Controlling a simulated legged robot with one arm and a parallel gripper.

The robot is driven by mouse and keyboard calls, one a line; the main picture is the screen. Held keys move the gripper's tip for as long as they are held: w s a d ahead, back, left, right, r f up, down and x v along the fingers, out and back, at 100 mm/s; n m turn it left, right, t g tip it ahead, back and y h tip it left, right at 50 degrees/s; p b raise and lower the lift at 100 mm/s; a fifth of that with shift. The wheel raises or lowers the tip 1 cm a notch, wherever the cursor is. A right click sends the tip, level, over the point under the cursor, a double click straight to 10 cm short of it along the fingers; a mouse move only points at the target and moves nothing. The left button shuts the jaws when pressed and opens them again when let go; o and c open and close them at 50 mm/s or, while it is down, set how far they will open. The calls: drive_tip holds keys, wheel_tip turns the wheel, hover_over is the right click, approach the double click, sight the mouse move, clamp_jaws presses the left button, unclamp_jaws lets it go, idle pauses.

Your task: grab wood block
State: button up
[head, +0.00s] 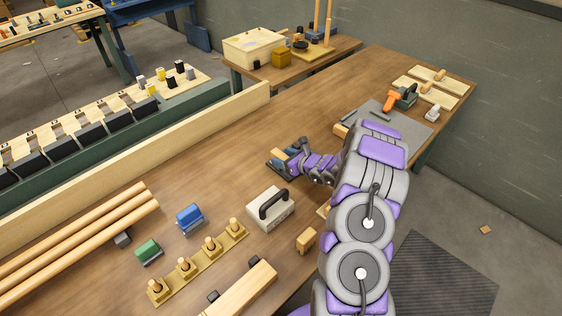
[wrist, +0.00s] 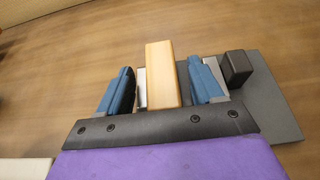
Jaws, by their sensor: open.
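A light wood block (wrist: 162,75) stands out from a dark grey plate (wrist: 262,100) in the wrist view. My gripper (wrist: 159,72) is open, with one blue finger on each side of the block. A gap shows on both sides, where pale metal-like pieces are visible, so the fingers appear not to touch it. In the head view my gripper (head: 287,157) is low over the workbench, with the small wood block (head: 279,155) at its fingers. The block's lower end is hidden by my gripper in the wrist view.
A dark knob (wrist: 236,68) stands right of my right finger. On the workbench (head: 240,130), a grey block with a black handle (head: 270,208), a blue tool (head: 189,218), a green one (head: 148,251) and a peg rack (head: 198,262) lie nearer. Bare wood lies beyond the block.

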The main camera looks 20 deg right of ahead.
drive_tip(key=shift+w+a+f, duration=0.2)
drive_tip(key=shift+w+a, duration=0.05)
drive_tip(key=shift+w, duration=0.15)
drive_tip(key=shift+d, duration=0.45)
drive_tip(key=shift+c, duration=1.2)
drive_tip(key=shift+a, duration=0.3)
drive_tip(key=c, duration=0.6)
drive_tip(key=shift+d, duration=0.1)
drive_tip(key=c, duration=0.3)
drive_tip(key=shift+r, duration=0.1)
drive_tip(key=shift+c, duration=0.2)
